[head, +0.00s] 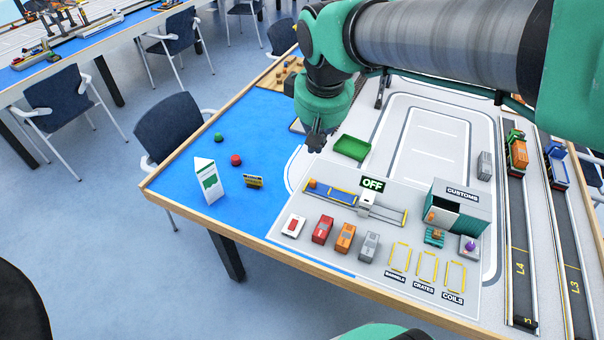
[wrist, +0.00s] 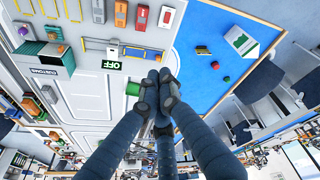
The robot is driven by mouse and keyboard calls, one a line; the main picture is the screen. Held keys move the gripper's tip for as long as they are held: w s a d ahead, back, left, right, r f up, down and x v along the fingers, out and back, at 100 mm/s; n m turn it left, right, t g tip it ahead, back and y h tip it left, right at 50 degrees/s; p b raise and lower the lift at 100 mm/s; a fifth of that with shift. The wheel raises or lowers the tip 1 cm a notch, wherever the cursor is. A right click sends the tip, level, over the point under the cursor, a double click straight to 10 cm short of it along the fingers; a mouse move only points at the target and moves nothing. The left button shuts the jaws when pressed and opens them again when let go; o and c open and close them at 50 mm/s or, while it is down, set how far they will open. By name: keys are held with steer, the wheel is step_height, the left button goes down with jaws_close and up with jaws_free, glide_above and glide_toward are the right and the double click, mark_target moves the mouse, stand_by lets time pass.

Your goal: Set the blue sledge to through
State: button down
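My gripper (head: 318,138) hangs above the table, left of the green tray (head: 352,148). In the wrist view its dark fingers (wrist: 160,78) meet at the tips with nothing visible between them. No part is labelled as a sledge or marked through, so I cannot tell which is the blue sledge. Blue parts in view are the belt (head: 338,192) beside the OFF sign (head: 372,184) and a blue vehicle (head: 557,165) on lane L3. The belt also shows in the wrist view (wrist: 97,44). My gripper is apart from both.
The customs shed (head: 460,210) and a purple-knobbed box (head: 469,246) are at right. A white carton (head: 208,181), a red button (head: 236,160) and a green one (head: 218,138) are on the blue mat.

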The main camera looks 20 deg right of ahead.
steer(key=w+f+n+g+p, duration=0.1)
steer(key=w+f+p, duration=0.15)
steer(key=w, duration=0.55)
steer(key=w+d+f+n+g+h+p, duration=0.1)
steer(key=w+f, duration=0.3)
steer(key=w, duration=0.3)
steer(key=w+f+n+g+p, duration=0.1)
steer(key=w+f+p, duration=0.15)
steer(key=w, duration=0.55)
steer(key=w+f+n+g+p, duration=0.1)
steer(key=w+f, duration=0.2)
steer(key=f, duration=0.5)
steer(key=w+d+f+n+g+h+p, duration=0.1)
steer(key=w+f, duration=0.3)
steer(key=f, duration=0.4)
steer(key=w+f+n+g+p, duration=0.1)
steer(key=w+f, duration=0.3)
steer(key=f, duration=0.4)
steer(key=shift+d+f+n+g+p, duration=0.15)
steer(key=shift+f+n+g+p, duration=0.15)
steer(key=shift+f+n+p, duration=0.15)
steer(key=b+x, duration=0.1)
steer(key=x, duration=0.9)
steer(key=shift+d+f, duration=0.1)
steer(key=shift+d, duration=0.1)
steer(key=shift+s+d+r, duration=0.2)
steer(key=shift+s+d, duration=1.15)
